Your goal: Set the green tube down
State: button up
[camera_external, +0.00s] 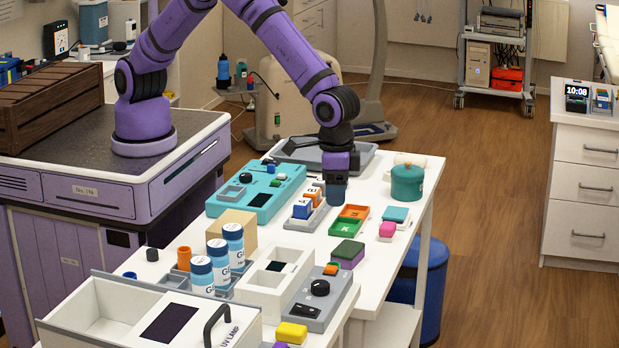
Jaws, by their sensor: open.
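My gripper (337,178) points straight down above the white table (375,255), towards its far part. It is open. A dark blue-grey cup-like thing (336,194) is right under the fingers; I cannot tell whether they touch it. I cannot make out a green tube for sure. A small green spot (275,183) shows on the teal device (262,204) to the left of my gripper, too small to identify. The space between my fingers is too small to see into.
Right of my gripper stands a teal lidded jar (407,185). In front are orange (354,212) and green (344,229) trays and a green-topped sponge (347,250). Blue-white bottles (234,243) and a white drawer box (110,310) stand nearer. A grey tray (362,153) lies behind.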

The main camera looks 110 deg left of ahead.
jog(key=s+a+r+t, duration=0.1)
jog(key=s+a+r, duration=0.45)
jog(key=r, duration=0.35)
jog(key=s+a+r+m+h, duration=0.1)
jog(key=s+a+r, duration=0.3)
jog(key=a+r, duration=0.3)
jog(key=s+a+r+t, duration=0.1)
jog(key=s+a+r, duration=0.4)
jog(key=r, duration=0.5)
jog(key=s+a+r+t, duration=0.1)
jog(key=s+a, duration=0.2)
jog(key=s, duration=0.6)
jog(key=s+a+r+m+t, duration=0.1)
jog(key=s+a, duration=0.3)
jog(key=s, duration=0.6)
jog(key=s+a+r+t+y, duration=0.1)
jog(key=s+a, duration=0.3)
jog(key=s, duration=0.5)
jog(key=shift+s+r+m, duration=0.2)
jog(key=shift+r+m, duration=0.1)
jog(key=shift+r, duration=0.05)
